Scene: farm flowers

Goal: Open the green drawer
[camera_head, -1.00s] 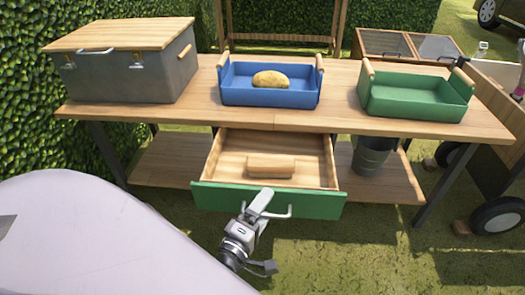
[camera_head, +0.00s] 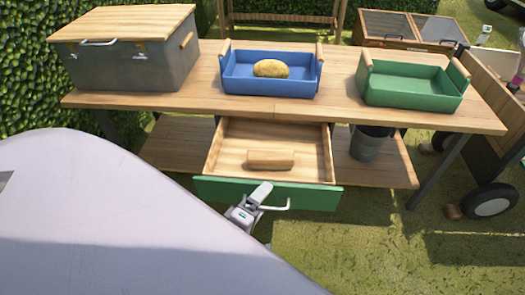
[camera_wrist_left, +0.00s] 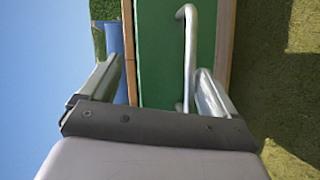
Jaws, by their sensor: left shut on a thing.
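The green drawer (camera_head: 222,188) stands pulled out below the table, its wooden inside showing. A small wooden block (camera_head: 270,160) lies in it. The silver handle (camera_head: 281,206) is on its green front and also shows in the left wrist view (camera_wrist_left: 188,50). My left gripper (camera_head: 258,194) is at the drawer front, shut on it at the handle. In the left wrist view its fingers (camera_wrist_left: 155,85) lie on either side of the upper front, one beside the handle, one past the top edge. The exact contact is hard to see. My right gripper is not in view.
On the wooden table (camera_head: 340,110) stand a grey box with a wooden lid (camera_head: 130,65), a blue tray (camera_head: 270,90) with a potato (camera_head: 271,69), and a green tray (camera_head: 410,90). A bucket (camera_head: 368,143) stands on the lower shelf. A wheeled cart (camera_head: 490,200) is at the right.

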